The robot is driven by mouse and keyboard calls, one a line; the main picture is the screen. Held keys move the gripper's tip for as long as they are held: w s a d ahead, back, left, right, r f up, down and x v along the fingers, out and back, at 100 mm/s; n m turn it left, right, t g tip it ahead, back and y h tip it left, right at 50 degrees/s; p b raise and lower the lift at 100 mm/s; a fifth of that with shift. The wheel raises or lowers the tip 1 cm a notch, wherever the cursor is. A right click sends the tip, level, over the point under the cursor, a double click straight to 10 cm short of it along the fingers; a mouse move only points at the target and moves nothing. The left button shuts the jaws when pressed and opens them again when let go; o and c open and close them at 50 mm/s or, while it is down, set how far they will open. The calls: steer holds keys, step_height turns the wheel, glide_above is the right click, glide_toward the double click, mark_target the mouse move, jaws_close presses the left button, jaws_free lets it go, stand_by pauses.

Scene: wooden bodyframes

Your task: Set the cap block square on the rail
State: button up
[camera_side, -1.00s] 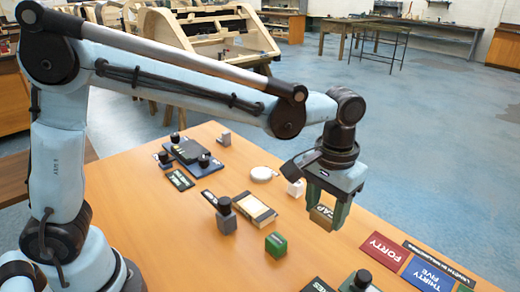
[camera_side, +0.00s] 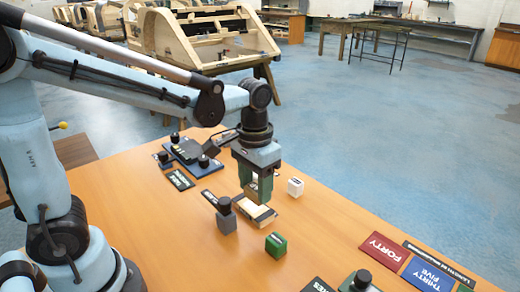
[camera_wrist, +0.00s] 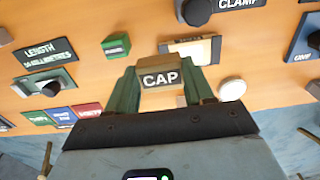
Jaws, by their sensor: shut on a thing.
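My gripper (camera_side: 257,190) is shut on the cap block, its green fingers on either side of it. In the wrist view the cap block (camera_wrist: 160,77) shows a dark label reading CAP between the fingers (camera_wrist: 162,88). The rail (camera_side: 262,217) is a pale piece with a dark edge, lying on the table just below the gripper in the side view. It also shows beyond the cap block in the wrist view (camera_wrist: 197,50). The fingers hide part of the rail in the side view. I cannot tell whether the cap block touches it.
A grey block with a black knob (camera_side: 226,217) stands close left of the rail. A green block (camera_side: 276,245) is nearer the front, and a white block (camera_side: 295,187) is to the right. A white disc (camera_wrist: 232,89) lies near the fingers.

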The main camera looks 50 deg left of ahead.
steer(key=w+a+f, duration=0.2)
steer(key=a, duration=0.1)
steer(key=w+a+f, duration=0.1)
steer(key=a, duration=0.1)
steer(key=shift+f, duration=2.25)
steer(key=o, duration=1)
steer(key=shift+f, duration=0.1)
